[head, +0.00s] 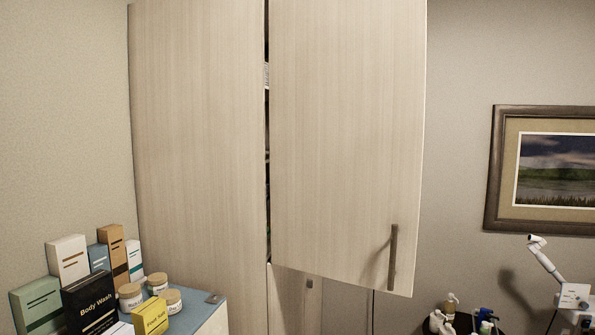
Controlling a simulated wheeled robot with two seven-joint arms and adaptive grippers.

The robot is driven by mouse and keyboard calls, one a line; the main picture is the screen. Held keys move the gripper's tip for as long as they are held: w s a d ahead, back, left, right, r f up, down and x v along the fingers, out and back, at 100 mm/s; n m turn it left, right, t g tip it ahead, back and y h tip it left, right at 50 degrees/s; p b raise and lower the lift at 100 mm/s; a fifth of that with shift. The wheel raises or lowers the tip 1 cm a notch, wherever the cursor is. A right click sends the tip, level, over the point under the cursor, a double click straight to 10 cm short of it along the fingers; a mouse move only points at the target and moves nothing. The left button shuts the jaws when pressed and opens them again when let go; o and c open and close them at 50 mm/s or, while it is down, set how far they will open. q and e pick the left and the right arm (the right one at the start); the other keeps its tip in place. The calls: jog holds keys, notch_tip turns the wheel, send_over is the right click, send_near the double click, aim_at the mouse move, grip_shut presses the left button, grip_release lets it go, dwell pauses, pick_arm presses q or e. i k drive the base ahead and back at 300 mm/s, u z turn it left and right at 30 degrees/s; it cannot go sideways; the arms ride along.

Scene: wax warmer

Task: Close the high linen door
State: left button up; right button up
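The high linen door (345,130) is a pale wood-grain cabinet door on the right half of a tall cabinet. It stands ajar. Its lower edge slopes down to the right, so its right side juts out towards me. A dark vertical bar handle (392,257) is near its lower right corner. A narrow dark gap (267,160) runs along its left edge, with slivers of contents inside. Neither of my grippers is in view.
Left of the door is a plain cabinet panel (198,130). Below it is a lower door (290,300). Boxes and jars crowd a blue-topped stand (205,310) at lower left. Bottles (440,318) and a white device (545,262) stand at lower right, under a framed picture (555,170).

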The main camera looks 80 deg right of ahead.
aim_at(347, 78)
jog(key=z, duration=2.9)
